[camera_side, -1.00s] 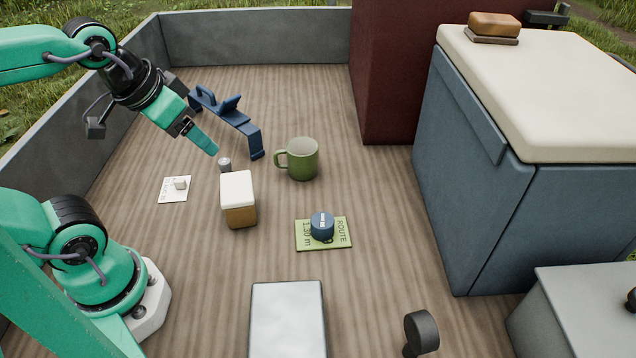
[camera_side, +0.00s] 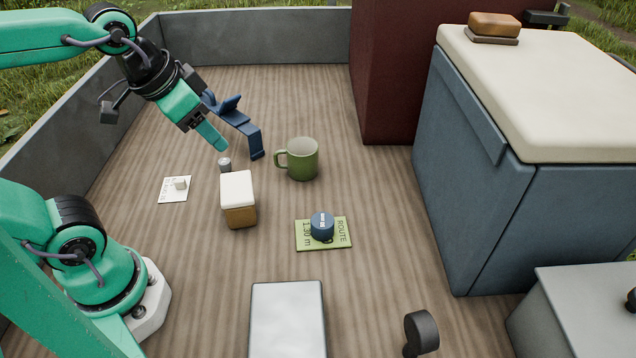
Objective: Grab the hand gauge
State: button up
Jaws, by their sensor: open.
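I cannot tell for certain which thing is the hand gauge. A long dark blue tool (camera_side: 240,124) with upright arms and a bent end lies on the wooden floor, and my gripper hides its far left part. A small grey cylinder (camera_side: 224,164) stands in front of the fingertips. A squat blue round piece (camera_side: 322,226) with a white mark sits on a green route card (camera_side: 342,240). My gripper (camera_side: 219,147) is open and slants down to the right, in front of the blue tool and above the small cylinder. I see nothing held in it.
A green mug (camera_side: 302,160) stands right of the small cylinder. A brown block with a white top (camera_side: 238,198) is just in front. A white card (camera_side: 174,190) lies to the left. A blue cooler (camera_side: 470,190) stands at right. The floor behind the mug is clear.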

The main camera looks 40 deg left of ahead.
jog(key=w+d+r+m+g, duration=0.1)
jog(key=w+d+m+g, duration=0.1)
jog(key=w+d+m, duration=0.5)
jog(key=m+g, duration=0.3)
jog(key=m, duration=1.2)
send_over(426, 323)
jog(key=a, duration=0.1)
notch_tip(426, 323, down, 12)
jog(key=shift+f, duration=0.1)
jog(key=shift+s+d+f+m, duration=0.1)
jog(key=shift+d+f+m, duration=0.05)
jog(key=shift+d+m, duration=0.15)
jog(key=shift+d+f, duration=0.2)
jog(key=shift+f, duration=3.7)
jog(key=c, duration=1.1)
